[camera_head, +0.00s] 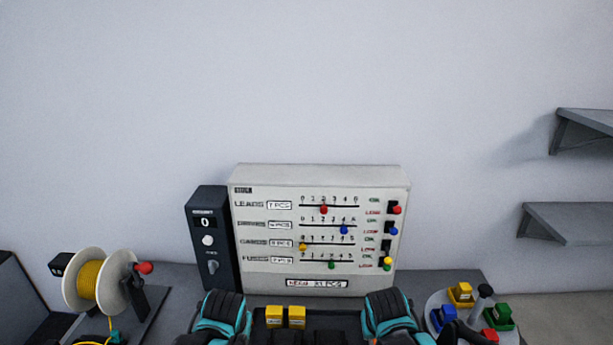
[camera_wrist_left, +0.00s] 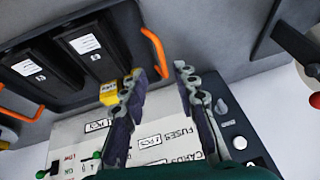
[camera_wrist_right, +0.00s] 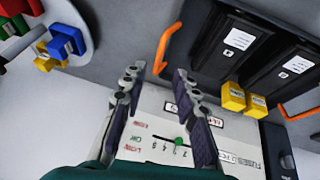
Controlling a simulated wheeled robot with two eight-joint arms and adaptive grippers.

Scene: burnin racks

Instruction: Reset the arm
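My left gripper (camera_wrist_left: 158,85) shows in the left wrist view with its two fingers apart and nothing between the tips. My right gripper (camera_wrist_right: 157,82) shows in the right wrist view, also with fingers apart and empty. In the head view my two arms come in at the bottom edge, side by side, and their fingers are hidden there. A white panel (camera_head: 320,178) with rows of coloured sliders stands behind them. Both wrist views show its lower part below the fingers.
A dark tray (camera_wrist_right: 195,45) with black modules and orange handles lies close to both grippers. Two yellow blocks (camera_head: 285,317) are at it. A yellow spool (camera_head: 90,282) stands left. A round holder (camera_head: 437,302) with coloured blocks stands right. A dark dial box (camera_head: 209,240) adjoins the panel. Shelves (camera_head: 575,222) are right.

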